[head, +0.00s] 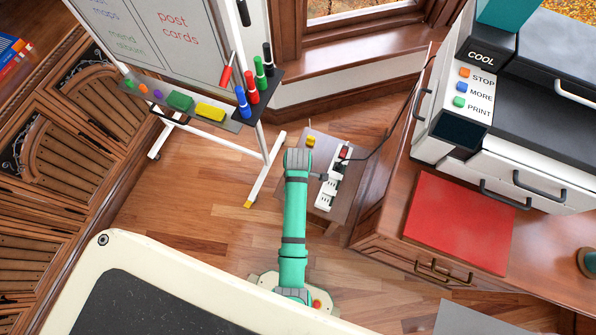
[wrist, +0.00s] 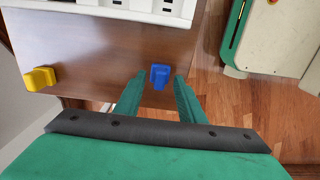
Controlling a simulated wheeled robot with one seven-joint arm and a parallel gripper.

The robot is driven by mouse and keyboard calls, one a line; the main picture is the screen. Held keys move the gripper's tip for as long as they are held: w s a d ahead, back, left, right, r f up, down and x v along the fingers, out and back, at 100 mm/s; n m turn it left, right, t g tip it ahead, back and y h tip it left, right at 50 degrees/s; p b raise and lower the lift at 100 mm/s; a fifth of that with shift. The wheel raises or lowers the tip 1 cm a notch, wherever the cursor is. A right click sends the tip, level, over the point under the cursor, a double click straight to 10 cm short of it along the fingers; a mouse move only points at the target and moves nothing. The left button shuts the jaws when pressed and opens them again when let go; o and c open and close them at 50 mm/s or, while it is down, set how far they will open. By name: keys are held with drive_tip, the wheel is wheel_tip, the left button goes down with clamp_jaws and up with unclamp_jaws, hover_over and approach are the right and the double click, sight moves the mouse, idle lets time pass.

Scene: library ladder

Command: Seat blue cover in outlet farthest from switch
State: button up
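The blue cover (wrist: 160,77) lies on the small wooden table (wrist: 105,45) in the wrist view, between the tips of my gripper (wrist: 160,80). My gripper is open, with a gap showing on each side of the cover. The white power strip (head: 326,192) lies on the same table in the head view, with a red part, apparently the switch, (head: 344,152) near its far end. Its edge also shows at the top of the wrist view (wrist: 145,10). My arm hides the blue cover and my fingers in the head view.
A yellow cover (head: 310,141) stands on the table, also at left in the wrist view (wrist: 39,78). A dark cord (head: 385,137) runs from the strip's far end. A whiteboard stand (head: 265,180) is at left, and a wooden cabinet (head: 385,215) is at right.

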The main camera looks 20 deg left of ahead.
drive_tip(key=shift+f, duration=0.15)
clamp_jaws()
drive_tip(key=shift+r, duration=0.2)
